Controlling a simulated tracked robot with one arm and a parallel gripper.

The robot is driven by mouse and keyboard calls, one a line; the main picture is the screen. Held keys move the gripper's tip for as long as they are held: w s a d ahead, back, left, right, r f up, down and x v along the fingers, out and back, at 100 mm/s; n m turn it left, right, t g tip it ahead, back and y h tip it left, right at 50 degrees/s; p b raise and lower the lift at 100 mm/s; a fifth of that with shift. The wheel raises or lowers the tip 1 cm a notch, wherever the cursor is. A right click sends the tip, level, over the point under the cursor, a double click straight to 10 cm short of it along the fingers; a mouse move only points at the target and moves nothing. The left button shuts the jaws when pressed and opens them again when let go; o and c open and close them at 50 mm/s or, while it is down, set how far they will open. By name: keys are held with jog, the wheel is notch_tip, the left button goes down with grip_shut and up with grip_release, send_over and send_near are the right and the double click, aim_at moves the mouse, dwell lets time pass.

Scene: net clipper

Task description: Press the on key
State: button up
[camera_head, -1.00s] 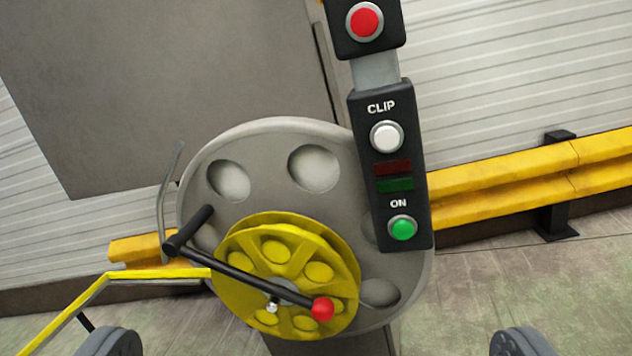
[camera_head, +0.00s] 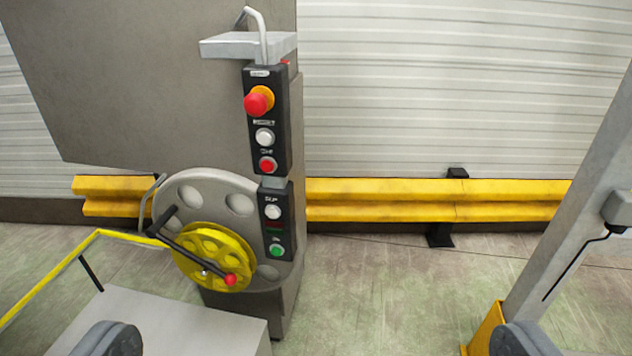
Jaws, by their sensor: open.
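The green ON key (camera_head: 277,251) is a round button at the bottom of the lower black panel (camera_head: 288,225) on the grey machine. A white CLIP button (camera_head: 272,212) sits above it, with dark red and green indicators between. My gripper (camera_head: 318,342) shows as two dark rounded fingertips at the bottom left and bottom right of the view. It is open with a wide gap and holds nothing. It is well apart from the panel.
The upper panel carries a red mushroom button (camera_head: 258,101), a white button (camera_head: 264,137) and a red button (camera_head: 267,165). A yellow handwheel (camera_head: 213,255) with a crank is left of the ON key. A grey post (camera_head: 565,215) stands at right. Floor between is clear.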

grip_shut()
dwell(0.3)
dwell(1.5)
